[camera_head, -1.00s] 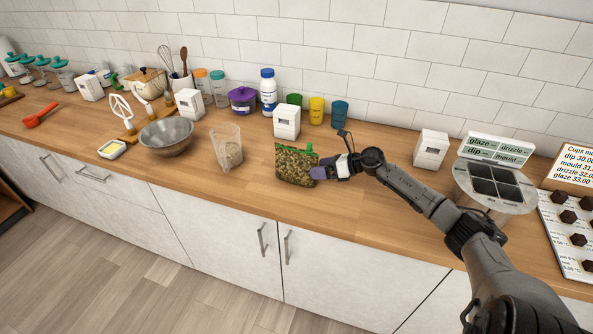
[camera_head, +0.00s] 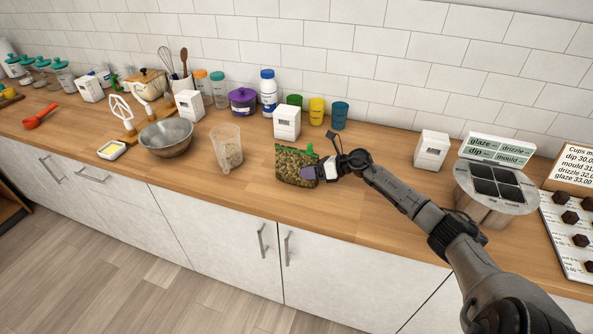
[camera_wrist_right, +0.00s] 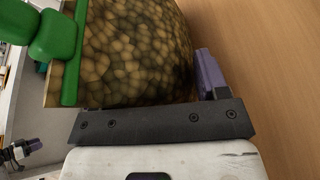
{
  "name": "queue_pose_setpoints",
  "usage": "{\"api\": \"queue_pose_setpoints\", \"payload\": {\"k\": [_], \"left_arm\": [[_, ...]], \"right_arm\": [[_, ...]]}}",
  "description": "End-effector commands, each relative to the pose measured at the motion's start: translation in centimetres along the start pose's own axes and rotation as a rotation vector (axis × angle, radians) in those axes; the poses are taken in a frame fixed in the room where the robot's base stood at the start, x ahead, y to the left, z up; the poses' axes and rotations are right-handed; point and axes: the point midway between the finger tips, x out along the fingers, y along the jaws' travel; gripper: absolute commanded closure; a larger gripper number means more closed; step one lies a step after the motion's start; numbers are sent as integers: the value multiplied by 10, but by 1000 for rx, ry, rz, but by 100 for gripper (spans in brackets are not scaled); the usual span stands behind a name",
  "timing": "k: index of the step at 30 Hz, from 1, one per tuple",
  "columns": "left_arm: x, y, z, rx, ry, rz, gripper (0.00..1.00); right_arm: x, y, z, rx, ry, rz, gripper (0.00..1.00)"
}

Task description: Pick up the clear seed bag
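The clear seed bag (camera_head: 293,170), full of brown-green seeds with a green strip along its top, stands upright on the wooden counter. In the right wrist view the bag (camera_wrist_right: 135,50) fills the middle, close in front of the gripper, with its green strip at the left. My right gripper (camera_head: 309,172) is at the bag's right side, with a purple finger in front of the bag. In the right wrist view this finger lies beside the bag's right edge, set apart; the other finger is hidden. My left gripper (camera_wrist_right: 24,150) shows small at the lower left there.
A white box (camera_head: 287,123) stands behind the bag. The counter in front of the bag is clear.

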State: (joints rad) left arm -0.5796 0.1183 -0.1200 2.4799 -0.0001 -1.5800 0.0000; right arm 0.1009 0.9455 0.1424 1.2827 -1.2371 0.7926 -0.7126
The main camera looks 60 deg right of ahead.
Motion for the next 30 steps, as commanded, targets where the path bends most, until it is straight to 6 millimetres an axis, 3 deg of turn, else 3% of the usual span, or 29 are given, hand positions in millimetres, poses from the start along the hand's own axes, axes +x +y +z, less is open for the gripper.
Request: {"api": "queue_pose_setpoints", "payload": {"k": [11, 20, 23, 24, 30], "left_arm": [[0, -2, 1, 8, -1, -6, 57], [-1, -1, 0, 3, -1, -2, 57], [-2, 0, -1, -1, 0, 1, 57], [-3, 1, -1, -3, 0, 2, 57], [-10, 1, -3, -5, 1, 4, 57]], "right_arm": [[0, 0, 0, 0, 0, 0, 68], [-1, 1, 2, -1, 0, 0, 69], [-3, 3, 7, -2, 0, -1, 80], [-4, 4, 10, -2, 0, -1, 86], [-18, 17, 40, -6, 1, -1, 86]]}}
